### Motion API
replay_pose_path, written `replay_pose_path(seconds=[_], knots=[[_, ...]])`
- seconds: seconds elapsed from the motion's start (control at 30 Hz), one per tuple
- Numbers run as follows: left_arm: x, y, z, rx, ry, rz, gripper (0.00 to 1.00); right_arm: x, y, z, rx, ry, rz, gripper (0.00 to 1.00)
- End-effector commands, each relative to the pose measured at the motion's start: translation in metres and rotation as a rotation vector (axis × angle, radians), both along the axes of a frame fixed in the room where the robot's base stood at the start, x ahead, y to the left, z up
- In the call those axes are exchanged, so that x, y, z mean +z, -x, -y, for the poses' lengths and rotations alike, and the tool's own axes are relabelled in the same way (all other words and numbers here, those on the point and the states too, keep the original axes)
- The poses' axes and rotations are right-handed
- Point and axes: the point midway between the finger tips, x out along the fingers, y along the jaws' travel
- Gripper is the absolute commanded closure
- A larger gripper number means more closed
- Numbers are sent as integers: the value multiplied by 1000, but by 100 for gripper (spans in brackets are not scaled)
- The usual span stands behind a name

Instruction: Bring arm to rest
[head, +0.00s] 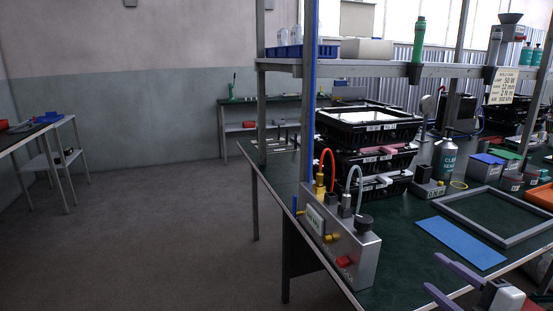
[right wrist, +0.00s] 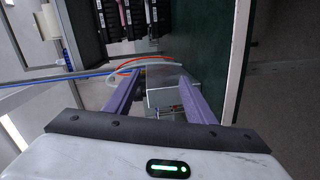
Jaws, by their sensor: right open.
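My right gripper (head: 433,272) is at the bottom right of the head view, above the front part of the green-topped workbench (head: 393,258). Its two purple fingers are spread apart with nothing between them. In the right wrist view the open fingers (right wrist: 162,74) point towards the grey control box, which shows beyond and between them, apart from them. My left gripper and arm do not show in either view.
The grey control box (head: 345,245) with hoses stands at the bench's left corner. Stacked black crates (head: 368,128), a blue sheet (head: 461,242), a grey frame (head: 500,235) and a spray can (head: 444,158) stand or lie behind. The floor at left is clear.

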Motion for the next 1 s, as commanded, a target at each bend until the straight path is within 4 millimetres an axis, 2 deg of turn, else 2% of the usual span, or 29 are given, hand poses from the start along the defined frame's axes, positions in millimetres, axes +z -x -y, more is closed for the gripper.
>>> replay_pose_path(seconds=[0.03,0.2,0.3,0.4,0.53,0.6,0.7,0.8,1.0], knots=[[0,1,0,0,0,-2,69,-39,16,-15,-37,-115,-73,50],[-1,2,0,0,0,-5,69,-144,78,-62,-181,-448,-308,50],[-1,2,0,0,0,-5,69,-194,122,-99,-276,-639,-452,50],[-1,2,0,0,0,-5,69,-234,167,-138,-373,-815,-592,50],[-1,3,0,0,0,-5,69,-263,216,-184,-481,-996,-740,50],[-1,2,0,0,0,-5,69,-272,235,-202,-523,-1065,-796,50],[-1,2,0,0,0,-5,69,-277,250,-219,-560,-1125,-845,50],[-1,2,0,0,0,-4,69,-279,256,-225,-573,-1147,-862,50],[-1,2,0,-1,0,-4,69,-279,256,-225,-572,-1147,-863,50]])
